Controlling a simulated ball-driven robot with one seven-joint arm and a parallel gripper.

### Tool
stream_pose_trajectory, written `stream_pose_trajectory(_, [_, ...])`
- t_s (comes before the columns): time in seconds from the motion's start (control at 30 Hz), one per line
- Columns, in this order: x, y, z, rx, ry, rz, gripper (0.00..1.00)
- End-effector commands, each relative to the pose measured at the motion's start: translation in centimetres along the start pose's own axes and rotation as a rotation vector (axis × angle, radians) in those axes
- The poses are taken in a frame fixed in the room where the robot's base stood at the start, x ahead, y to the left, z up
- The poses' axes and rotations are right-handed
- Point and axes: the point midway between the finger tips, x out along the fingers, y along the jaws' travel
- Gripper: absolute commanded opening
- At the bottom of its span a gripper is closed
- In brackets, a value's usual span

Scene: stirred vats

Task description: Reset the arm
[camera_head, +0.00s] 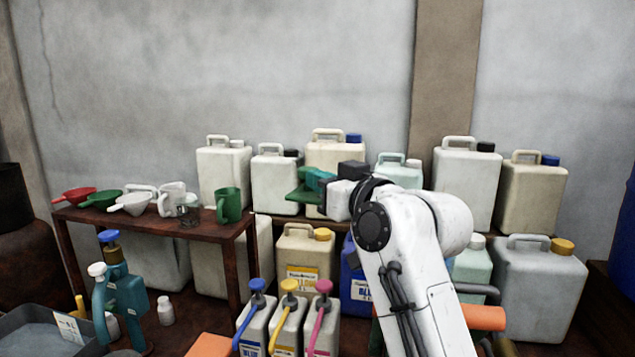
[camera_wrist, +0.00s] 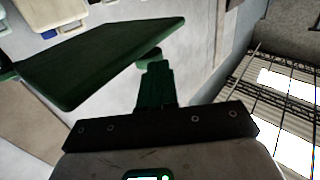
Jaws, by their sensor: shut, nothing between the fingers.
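My gripper (camera_head: 303,190) has dark green fingers and is at the end of my raised white arm, near the middle of the head view. It points left, in front of the upper row of pale jugs. The fingers are shut and nothing is held. In the wrist view, my gripper (camera_wrist: 150,58) shows as a broad dark green plate and a narrower green piece above the black mount. The arm hides part of the jugs behind it.
A brown table (camera_head: 150,226) at left holds funnels, mugs and a green mug (camera_head: 229,206). Pale jugs (camera_head: 223,175) line the back shelf. Three pump-top bottles (camera_head: 290,325) stand below my gripper. A grey tray (camera_head: 85,345) is at lower left. The wall space above is clear.

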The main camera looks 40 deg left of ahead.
Motion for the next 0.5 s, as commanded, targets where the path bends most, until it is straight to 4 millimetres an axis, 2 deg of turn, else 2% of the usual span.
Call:
stream_pose_trajectory(0.1, [-2.1, 0.3, 0.3, 0.0, 0.001, 0.005, 0.0])
stream_pose_trajectory(0.3, [-5.0, 0.3, 0.3, 0.001, -0.001, 0.005, 0.0])
stream_pose_trajectory(0.5, [-6.1, 0.3, 0.2, 0.003, -0.003, 0.005, 0.0])
